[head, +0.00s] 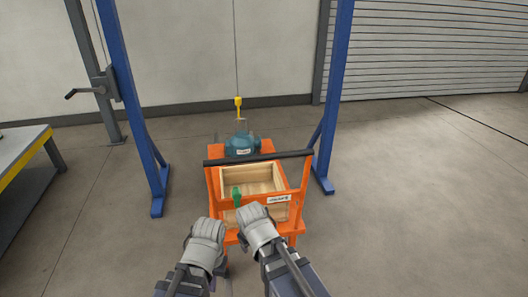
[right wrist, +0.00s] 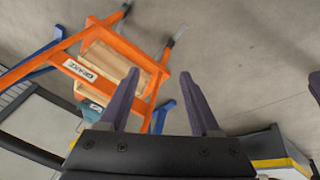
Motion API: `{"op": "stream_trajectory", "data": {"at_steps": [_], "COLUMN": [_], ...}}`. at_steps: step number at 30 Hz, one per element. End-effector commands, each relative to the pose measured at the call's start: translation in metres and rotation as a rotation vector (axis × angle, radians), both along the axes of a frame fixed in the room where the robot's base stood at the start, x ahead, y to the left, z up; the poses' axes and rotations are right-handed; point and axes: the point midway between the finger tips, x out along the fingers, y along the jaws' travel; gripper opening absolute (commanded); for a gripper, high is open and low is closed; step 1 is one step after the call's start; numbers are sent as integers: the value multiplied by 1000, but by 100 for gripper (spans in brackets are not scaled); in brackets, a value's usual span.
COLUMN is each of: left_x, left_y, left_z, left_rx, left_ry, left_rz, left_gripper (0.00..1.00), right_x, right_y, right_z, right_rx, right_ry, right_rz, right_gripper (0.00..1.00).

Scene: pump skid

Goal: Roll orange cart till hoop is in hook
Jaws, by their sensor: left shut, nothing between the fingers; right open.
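The orange cart (head: 214,187) stands ahead between blue posts, with a black push bar (head: 258,159) across it. A teal pump (head: 242,146) sits at its far end. A yellow hook block (head: 238,102) hangs on a cable above the pump. The hoop is too small to tell apart, so I cannot tell whether it is in the hook. My left gripper (head: 208,229) is shut and empty at the cart's near left. My right gripper (head: 252,213) is at its near edge. In the right wrist view its fingers (right wrist: 160,72) are apart, with the cart (right wrist: 120,45) beyond them.
A wooden crate (head: 277,186) is on the cart, with a green item (head: 237,196) at its near side. Blue gantry posts (head: 337,90) stand on both sides. A workbench (head: 28,160) is at left. The floor at right is clear.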

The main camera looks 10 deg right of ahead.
Motion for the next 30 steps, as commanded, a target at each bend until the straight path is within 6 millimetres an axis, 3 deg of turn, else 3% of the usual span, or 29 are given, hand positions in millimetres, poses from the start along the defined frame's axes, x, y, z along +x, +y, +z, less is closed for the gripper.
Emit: {"op": "stream_trajectory", "data": {"at_steps": [1,6,9,12,16,21,30], "left_x": [0,0,0,0,0,0,0], "left_y": [0,0,0,0,0,0,0], "left_z": [-30,-74,-100,-124,-147,-162,-163], "left_rx": [0,0,0,0,0,0,0], "left_ry": [0,0,0,0,0,0,0], "left_rz": [0,0,-1,-1,-1,-1,-1], "left_gripper": [0,0,0,0,0,0,0], "right_x": [33,126,168,197,216,222,222], "right_y": [-8,-39,-60,-82,-104,-120,-124], "right_z": [-21,-13,2,22,48,73,86], "right_rx": [-15,-154,-291,-457,-669,-866,-938], "right_ry": [-103,-480,-692,-882,-1072,-1212,-1260], "right_rz": [54,258,362,444,515,556,568], "right_gripper": [64,64,64,64,64,64,64]}}
